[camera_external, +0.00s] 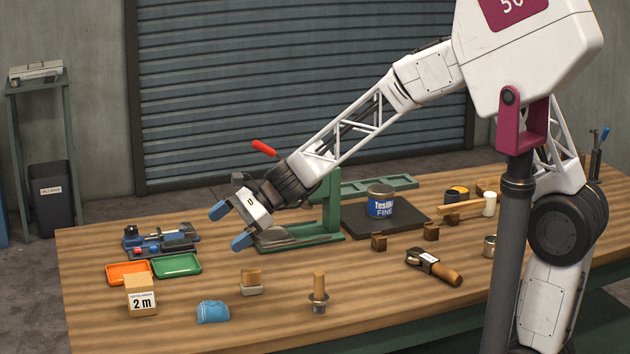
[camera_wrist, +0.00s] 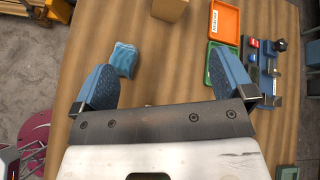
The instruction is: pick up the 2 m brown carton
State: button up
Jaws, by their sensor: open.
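The brown carton (camera_external: 141,297) stands upright near the table's front left corner, with a white label reading "2 m" facing the outside camera. In the wrist view part of the carton (camera_wrist: 170,9) shows at the top edge, cut off by the frame. My gripper (camera_external: 226,226) hangs above the table, behind and to the right of the carton, and is apart from it. In the wrist view its two blue fingers are spread wide (camera_wrist: 161,84), with bare wood between them. It holds nothing.
An orange tray (camera_external: 129,273) and a green tray (camera_external: 177,266) lie just behind the carton. A folded blue cloth (camera_external: 213,312) lies to its right, with a block-shaped brush (camera_external: 251,283) beyond. A green press stand (camera_external: 330,205) rises close behind my gripper.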

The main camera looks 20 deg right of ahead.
aim_at(140, 279)
jog(key=w+a+f+m+y, duration=0.2)
jog(key=a+f+m, duration=0.3)
jog(key=a, duration=1)
notch_tip(140, 279, down, 3)
jog(key=shift+a+f, duration=0.15)
jog(key=shift+a, duration=0.05)
jog(key=shift+w, duration=0.1)
jog(key=shift+x, duration=1.3)
jog(key=shift+a, duration=0.1)
jog(key=shift+w+x, duration=0.1)
jog(key=shift+x, duration=1.15)
jog(key=shift+w+x, duration=0.15)
jog(key=shift+x, duration=1.1)
jog(key=shift+f, duration=0.1)
